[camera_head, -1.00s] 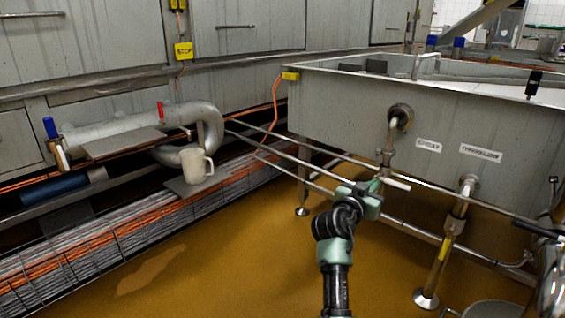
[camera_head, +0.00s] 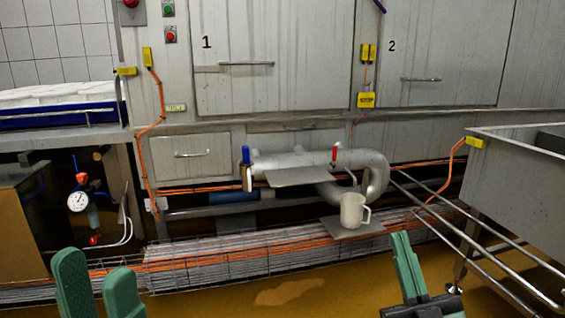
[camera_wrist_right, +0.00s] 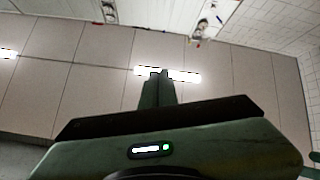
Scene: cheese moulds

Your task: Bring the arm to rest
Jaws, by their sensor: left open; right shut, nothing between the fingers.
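My left gripper (camera_head: 98,285) shows at the bottom left of the head view. Its two green fingers stand apart with nothing between them. My right gripper (camera_head: 404,250) points up at the bottom, right of the middle, with its green fingers together and empty. In the right wrist view the same shut fingers (camera_wrist_right: 158,88) point toward the ceiling and its lights. Neither gripper is seen touching anything.
A white mug (camera_head: 354,211) stands on a small grey plate (camera_head: 338,231) over the cable tray (camera_head: 230,257). A bent steel pipe (camera_head: 372,172) runs behind it. The brown floor (camera_head: 330,290) is bare between my grippers.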

